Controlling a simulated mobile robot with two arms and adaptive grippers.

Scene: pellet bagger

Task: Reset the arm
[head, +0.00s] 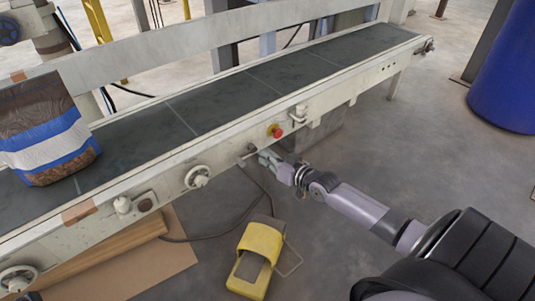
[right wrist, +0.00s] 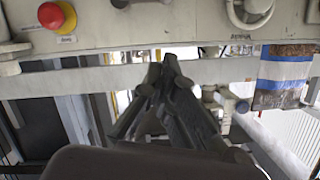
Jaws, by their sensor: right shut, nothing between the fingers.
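My right gripper (head: 268,157) reaches in from the lower right in the head view. Its fingertips are close to the front side rail of the conveyor (head: 225,158), just below a small knob or lever (head: 249,150). In the right wrist view the right gripper (right wrist: 168,62) is shut, with its fingertips together and nothing between them. The rail fills the top of that view. I cannot tell whether the fingers touch the rail. My left gripper is not in view.
A red emergency stop button (head: 277,131) sits on the rail right of my gripper. A brown, blue and white bag (head: 45,135) stands on the belt at left. A yellow foot pedal (head: 256,257) is on the floor. A blue drum (head: 510,75) stands at right.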

